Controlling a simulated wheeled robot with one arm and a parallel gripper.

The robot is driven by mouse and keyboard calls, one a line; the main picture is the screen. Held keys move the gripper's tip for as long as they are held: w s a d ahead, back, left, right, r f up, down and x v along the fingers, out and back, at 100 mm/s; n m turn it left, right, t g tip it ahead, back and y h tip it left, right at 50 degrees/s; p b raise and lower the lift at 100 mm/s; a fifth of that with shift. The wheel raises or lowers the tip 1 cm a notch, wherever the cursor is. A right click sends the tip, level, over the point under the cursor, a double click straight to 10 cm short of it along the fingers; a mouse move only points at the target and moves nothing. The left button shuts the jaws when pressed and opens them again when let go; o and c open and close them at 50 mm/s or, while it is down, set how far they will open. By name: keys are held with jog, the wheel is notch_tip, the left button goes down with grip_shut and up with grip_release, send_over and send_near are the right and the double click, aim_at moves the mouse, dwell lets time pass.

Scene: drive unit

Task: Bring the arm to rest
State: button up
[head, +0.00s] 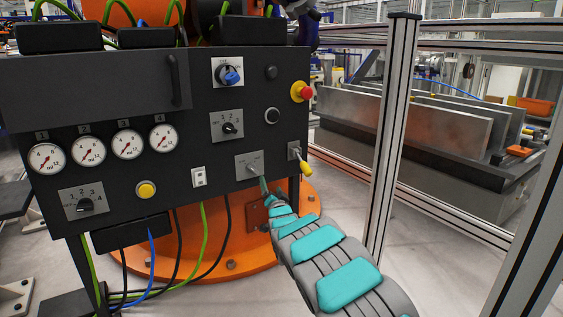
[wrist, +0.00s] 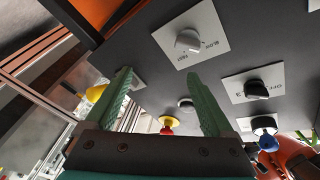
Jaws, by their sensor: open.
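My arm, with teal pads, reaches up from the lower right in the head view. My gripper (head: 265,186) is just below the plate of a grey selector knob (head: 254,168) at the lower right of the black control panel (head: 105,100). In the wrist view my gripper (wrist: 157,75) shows two green fingers spread apart with nothing held between them. The grey knob (wrist: 188,42) is beyond the fingertips there, apparently clear of them. A yellow-tipped lever (head: 303,165) sits right of the gripper; its yellow end also shows behind the left finger in the wrist view (wrist: 97,92).
The panel also bears several gauges (head: 127,144), a red emergency button (head: 304,93), a blue knob (head: 231,76) and a yellow button (head: 146,190). An aluminium post (head: 391,130) stands right of the arm. Cables hang below the panel over an orange round base (head: 185,262).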

jog(key=s+d+r+g+h, duration=0.1)
jog(key=s+d+g+h, duration=0.1)
jog(key=s+d, duration=0.35)
jog(key=s+d+g+h, duration=0.3)
jog(key=d, duration=0.6)
jog(key=s+d+f+n+g+h, duration=0.1)
jog(key=s+d+g, duration=0.25)
jog(key=s, duration=0.65)
jog(key=s+d+g, duration=0.2)
jog(key=s+d, duration=0.2)
jog(key=s, duration=0.5)
jog(key=s+f+n+g, duration=0.1)
jog(key=s+g, duration=0.2)
jog(key=s, duration=1.2)
jog(key=s+f+n+g+y, duration=0.15)
jog(key=s+g, duration=0.25)
jog(key=s, duration=1)
jog(key=s+f+n+g, duration=0.1)
jog(key=s+n+g, duration=0.15)
jog(key=s, duration=1.25)
notch_tip(320, 180, up, 12)
jog(key=p, duration=1.2)
jog(key=shift+w+a+m, duration=0.2)
jog(key=shift+w+m, duration=0.05)
jog(key=shift+m, duration=0.05)
jog(key=shift+f, duration=0.15)
jog(key=shift+a, duration=0.1)
